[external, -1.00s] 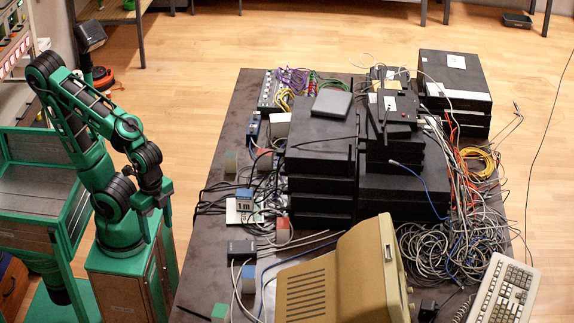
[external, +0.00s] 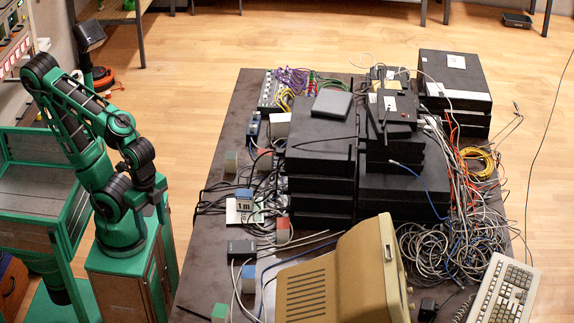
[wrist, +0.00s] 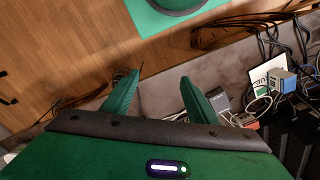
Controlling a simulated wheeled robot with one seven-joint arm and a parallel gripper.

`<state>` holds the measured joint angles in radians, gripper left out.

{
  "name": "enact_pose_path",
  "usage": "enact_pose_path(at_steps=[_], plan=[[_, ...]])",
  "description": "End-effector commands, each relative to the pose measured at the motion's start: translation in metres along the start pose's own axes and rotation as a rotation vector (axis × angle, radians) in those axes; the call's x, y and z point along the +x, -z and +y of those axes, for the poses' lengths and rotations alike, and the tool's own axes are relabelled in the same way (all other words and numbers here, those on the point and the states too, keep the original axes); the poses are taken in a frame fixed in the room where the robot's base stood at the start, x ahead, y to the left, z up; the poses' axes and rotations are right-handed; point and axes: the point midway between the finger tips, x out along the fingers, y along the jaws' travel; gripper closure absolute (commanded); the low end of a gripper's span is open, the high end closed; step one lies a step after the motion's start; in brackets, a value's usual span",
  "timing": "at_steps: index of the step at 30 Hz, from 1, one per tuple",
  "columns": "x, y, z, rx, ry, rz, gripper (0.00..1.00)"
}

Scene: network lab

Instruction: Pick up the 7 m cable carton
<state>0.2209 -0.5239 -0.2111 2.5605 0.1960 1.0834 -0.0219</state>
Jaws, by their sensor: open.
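No label reading 7 m can be made out in either view, so I cannot tell which carton it is. A small blue-topped carton marked 1m (external: 244,201) stands near the table's left side; it also shows in the wrist view (wrist: 283,79).
The dark table (external: 215,135) holds stacked black devices (external: 322,145), a beige monitor (external: 310,288), a small black box (external: 241,247) and a keyboard (external: 503,292). Loose cables surround the cartons and overhang the left edge. A bare strip runs along the table's upper left.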

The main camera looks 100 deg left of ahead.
Motion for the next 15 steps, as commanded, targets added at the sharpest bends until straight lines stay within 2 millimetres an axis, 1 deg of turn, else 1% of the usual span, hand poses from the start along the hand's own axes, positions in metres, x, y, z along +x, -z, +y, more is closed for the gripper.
enact_pose_path(at_steps=[7, 15], plan=[[-0.048, 0.001, -0.001, 0.0, 0.0, 0.006, 0.47], [-0.037, 0.025, -0.006, 0.086, -0.047, -0.018, 0.47]])
